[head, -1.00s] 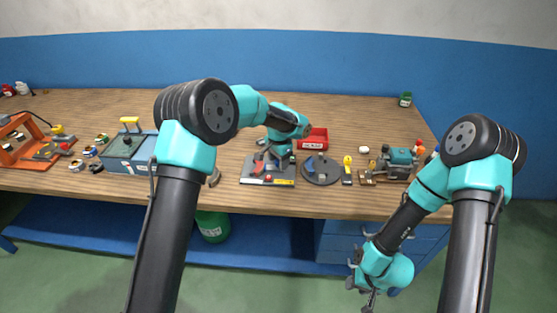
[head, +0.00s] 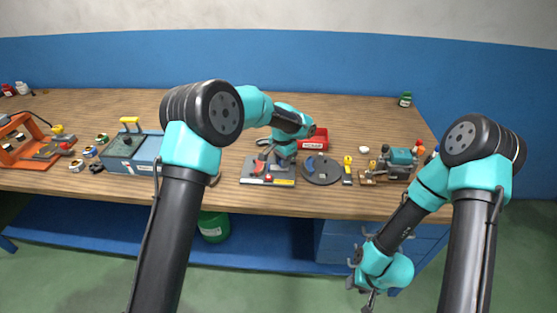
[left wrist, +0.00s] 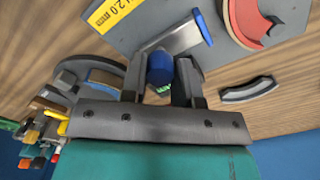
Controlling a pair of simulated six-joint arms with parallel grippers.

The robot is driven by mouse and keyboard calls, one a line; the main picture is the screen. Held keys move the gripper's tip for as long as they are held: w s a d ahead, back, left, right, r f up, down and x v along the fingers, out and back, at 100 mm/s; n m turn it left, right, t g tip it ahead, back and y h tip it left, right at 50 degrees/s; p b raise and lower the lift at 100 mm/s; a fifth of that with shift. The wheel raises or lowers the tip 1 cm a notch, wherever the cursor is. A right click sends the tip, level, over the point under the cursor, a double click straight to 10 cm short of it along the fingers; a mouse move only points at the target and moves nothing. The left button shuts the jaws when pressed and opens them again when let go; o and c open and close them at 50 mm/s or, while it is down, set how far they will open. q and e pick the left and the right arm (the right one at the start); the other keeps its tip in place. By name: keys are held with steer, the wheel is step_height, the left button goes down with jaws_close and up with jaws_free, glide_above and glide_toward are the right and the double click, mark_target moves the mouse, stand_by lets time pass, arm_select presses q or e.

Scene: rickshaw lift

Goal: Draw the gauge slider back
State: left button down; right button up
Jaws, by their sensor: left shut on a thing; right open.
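The gauge is a grey plate (head: 254,178) with a yellow label, lying near the front edge of the bench. In the left wrist view the plate (left wrist: 152,30) carries a metal slider (left wrist: 178,37) with a blue edge and a blue knob (left wrist: 160,66). My left gripper (head: 284,163) is over the right part of the plate; its jaws (left wrist: 162,78) are shut on the blue knob. The slider is mostly hidden by my arm in the head view. A red curved piece (left wrist: 246,22) lies on the plate. My right gripper (head: 370,299) hangs open, in front of the bench.
A grey round disc (head: 321,170) and a yellow-and-black tool (head: 347,172) lie right of the plate. A red bin (head: 320,137) stands behind. The bench's back is mostly clear.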

arm_select(q)
steer(key=shift+d, duration=1.35)
steer(key=c, duration=0.9)
jaws_free()
steer(key=shift+d, duration=0.1)
steer(key=shift+o, duration=0.2)
steer(key=shift+r, duration=0.1)
step_height(320, 180, up, 17)
steer(key=shift+r, duration=0.15)
